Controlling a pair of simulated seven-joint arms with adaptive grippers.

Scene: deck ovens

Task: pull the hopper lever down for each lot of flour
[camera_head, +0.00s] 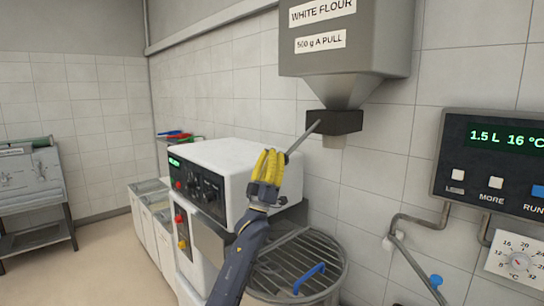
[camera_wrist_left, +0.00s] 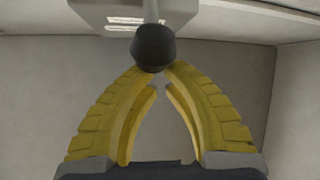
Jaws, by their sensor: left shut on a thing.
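The grey flour hopper (camera_head: 345,60) hangs on the tiled wall, labelled "WHITE FLOUR" and "500 g A PULL". The thin grey lever (camera_head: 303,138) slants down to the left from this block. My left gripper (camera_head: 270,158) is at the lever's lower end, its yellow fingers shut on it. In the left wrist view the lever's dark round knob (camera_wrist_left: 154,47) is at the fingertips, and the hopper (camera_wrist_left: 185,12) is behind it. My right gripper is in neither view.
A mixer (camera_head: 245,165) with a round wire guard (camera_head: 325,250) and a blue handle (camera_head: 309,278) stands below the hopper. A water meter panel (camera_head: 490,165) reading "1.5 L 16 °C" is on the right wall, with pipes (camera_head: 415,265) below it.

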